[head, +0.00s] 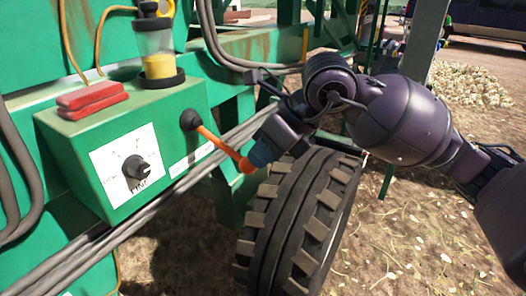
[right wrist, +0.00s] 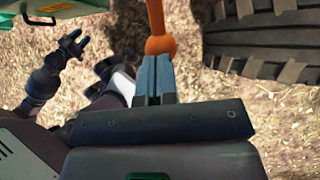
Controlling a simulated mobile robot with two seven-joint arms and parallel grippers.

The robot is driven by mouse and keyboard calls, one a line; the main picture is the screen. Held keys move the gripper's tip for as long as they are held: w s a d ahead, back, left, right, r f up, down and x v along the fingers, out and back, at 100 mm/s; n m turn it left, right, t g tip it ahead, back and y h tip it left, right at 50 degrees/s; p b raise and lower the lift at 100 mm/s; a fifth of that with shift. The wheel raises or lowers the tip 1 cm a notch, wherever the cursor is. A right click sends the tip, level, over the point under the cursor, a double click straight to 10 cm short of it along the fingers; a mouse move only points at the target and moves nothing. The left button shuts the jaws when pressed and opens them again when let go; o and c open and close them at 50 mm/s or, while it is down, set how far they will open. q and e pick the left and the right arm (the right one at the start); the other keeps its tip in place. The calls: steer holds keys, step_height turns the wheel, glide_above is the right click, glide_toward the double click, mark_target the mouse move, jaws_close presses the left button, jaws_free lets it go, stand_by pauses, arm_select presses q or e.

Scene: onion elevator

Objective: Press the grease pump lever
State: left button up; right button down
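The grease pump lever (head: 220,146) is an orange bar with a rounded end. It runs down and to the right from a black pivot on the side of a green box (head: 75,165). My right gripper (head: 260,153) is at the lever's lower end. Its blue fingers are together with nothing seen between them. In the right wrist view the lever's orange end (right wrist: 160,45) lies right at the fingertips (right wrist: 156,62); I cannot tell if they touch. My left gripper (right wrist: 76,44) shows in the right wrist view, fingers apart and empty. It is out of the head view.
A big black tyre (head: 300,215) stands just below and right of my right gripper. The box carries a black dial (head: 135,168), a red block (head: 92,98) and a clear grease cup (head: 157,50). Grey hoses run along the green machine. Open straw-strewn ground lies at the right.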

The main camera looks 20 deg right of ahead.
arm_select(q)
steer(key=shift+w+f, duration=0.15)
steer(key=shift+w, duration=0.25)
arm_select(e)
steer(key=shift+w+a+f, duration=0.1)
steer(key=shift+w+f, duration=0.05)
steer(key=shift+f, duration=0.45)
steer(key=shift+w+a+f, duration=0.1)
steer(key=shift+w+f, duration=0.05)
steer(key=shift+f, duration=0.45)
arm_select(q)
steer(key=shift+s, duration=0.1)
arm_select(e)
steer(key=shift+f, duration=0.1)
arm_select(q)
steer(key=p+v, duration=0.2)
steer(key=shift+s+d+r+p, duration=0.15)
steer(key=shift+r+p, duration=0.15)
steer(key=shift+r, duration=0.15)
arm_select(e)
steer(key=v, duration=1.4)
steer(key=shift+s+d, duration=0.35)
steer(key=shift+d, duration=0.05)
